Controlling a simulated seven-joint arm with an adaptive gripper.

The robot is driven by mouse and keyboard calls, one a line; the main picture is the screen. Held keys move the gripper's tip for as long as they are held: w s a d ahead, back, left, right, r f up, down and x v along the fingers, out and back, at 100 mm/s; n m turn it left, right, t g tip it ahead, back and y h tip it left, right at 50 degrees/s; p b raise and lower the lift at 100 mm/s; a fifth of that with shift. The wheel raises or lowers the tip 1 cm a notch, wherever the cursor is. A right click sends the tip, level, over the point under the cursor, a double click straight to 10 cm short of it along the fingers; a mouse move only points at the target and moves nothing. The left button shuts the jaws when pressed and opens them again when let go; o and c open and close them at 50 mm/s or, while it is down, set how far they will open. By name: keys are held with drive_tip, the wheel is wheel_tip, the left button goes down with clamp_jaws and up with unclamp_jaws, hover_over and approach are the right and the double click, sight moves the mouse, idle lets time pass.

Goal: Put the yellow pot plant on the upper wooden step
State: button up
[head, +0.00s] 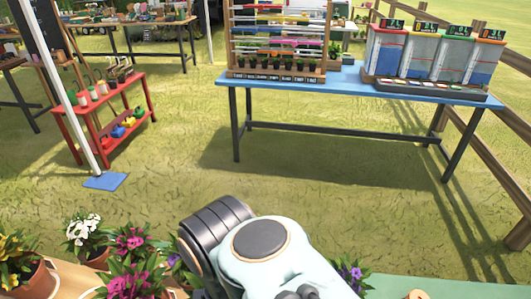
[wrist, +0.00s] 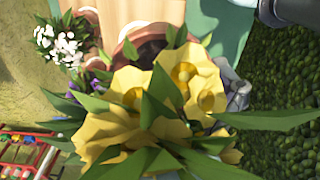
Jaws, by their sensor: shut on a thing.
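In the wrist view the yellow pot plant (wrist: 175,100) fills the middle, close to the camera, its large yellow blooms and green leaves covering much of the view. Part of a brown pot (wrist: 133,50) shows behind the blooms. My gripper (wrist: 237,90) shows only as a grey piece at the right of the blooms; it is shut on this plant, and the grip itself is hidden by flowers. In the head view my arm hides the gripper and held plant. A light wooden surface (head: 72,282) shows at the lower left; I cannot tell which step it is.
White (head: 82,230), magenta (head: 130,241) and yellow-orange (head: 18,258) potted flowers crowd the lower left. Purple flowers (head: 350,274) stand right of my arm, beside a green surface (head: 440,287). A blue table (head: 350,88) and red rack (head: 140,82) stand farther off.

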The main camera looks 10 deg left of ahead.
drive_tip(key=shift+w+a+f, duration=0.55)
drive_tip(key=shift+a+f, duration=0.05)
drive_tip(key=shift+f, duration=0.9)
drive_tip(key=shift+w+a+f, duration=0.55)
drive_tip(key=shift+f, duration=0.9)
drive_tip(key=shift+w+a+f, duration=0.55)
drive_tip(key=shift+a+f, duration=0.05)
drive_tip(key=shift+f, duration=0.9)
drive_tip(key=shift+f, duration=0.1)
drive_tip(key=o, duration=0.9)
